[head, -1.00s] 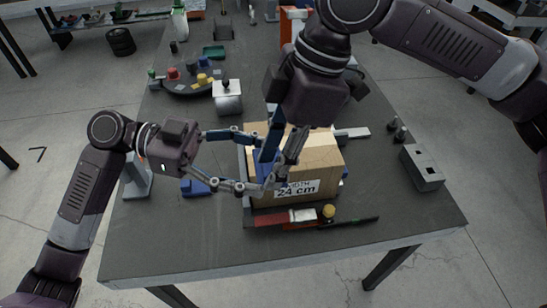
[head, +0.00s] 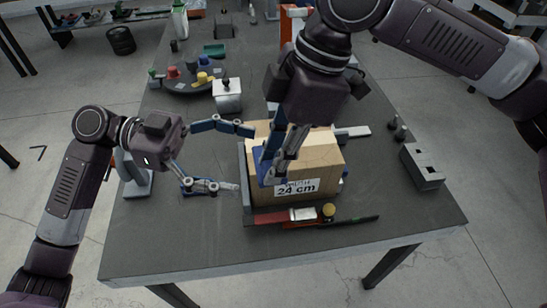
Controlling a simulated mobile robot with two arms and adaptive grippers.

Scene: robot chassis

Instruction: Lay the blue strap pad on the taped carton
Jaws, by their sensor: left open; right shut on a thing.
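The taped carton (head: 322,164) stands on the table with a "24 cm" label on its front face. My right gripper (head: 273,171) reaches down from above at the carton's left front edge. It is shut on a blue piece (head: 264,166), apparently the blue strap pad, against or just in front of that edge. The gripper's fingers partly hide the piece, so contact with the carton is unclear. My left gripper (head: 246,158) is open left of the carton, one finger toward its upper left and one lower, with nothing visible between them.
A red and black clamp-like tool (head: 285,218) lies along the carton's front. A grey block (head: 422,167) stands at right. A round tray (head: 188,87) with colored pieces is behind. The front left table is clear.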

